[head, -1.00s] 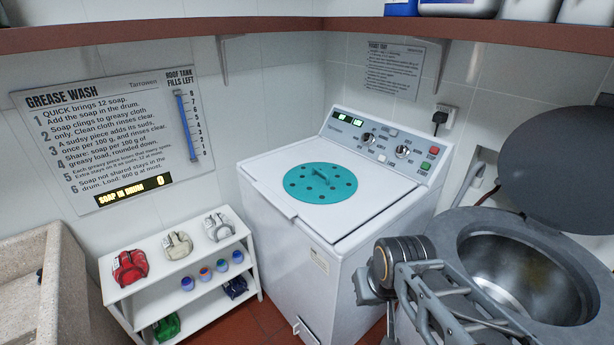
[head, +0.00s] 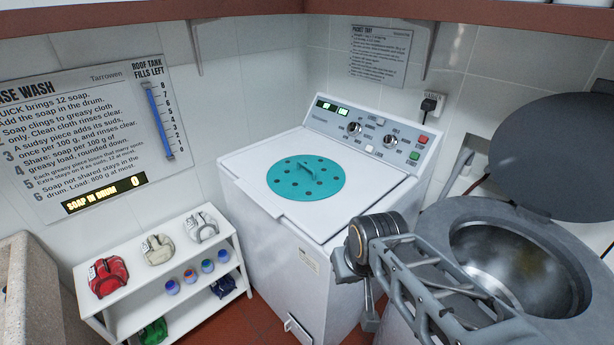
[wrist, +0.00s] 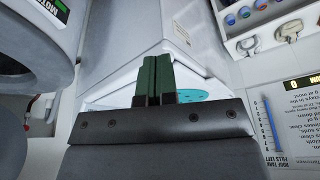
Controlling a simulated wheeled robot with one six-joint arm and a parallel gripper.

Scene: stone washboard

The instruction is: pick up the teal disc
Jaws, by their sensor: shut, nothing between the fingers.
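The teal disc (head: 306,182) lies flat on the lid of the white washing machine (head: 250,230). It is round, with several dark holes and a raised teal handle across its middle. In the wrist view a slice of the disc (wrist: 192,95) shows behind my gripper, partly hidden by it. My gripper (wrist: 156,62) has dark green fingers that are shut together and empty. It is apart from the disc. In the head view my arm stands at the right front of the machine, and the fingers are not clearly visible there.
A grey drum machine (head: 465,220) with its round lid raised (head: 560,150) stands on the right. A white shelf (head: 130,285) with cloth bundles and several small balls stands on the left. A stone basin (head: 22,290) is at far left. A brown ledge (head: 110,25) runs above.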

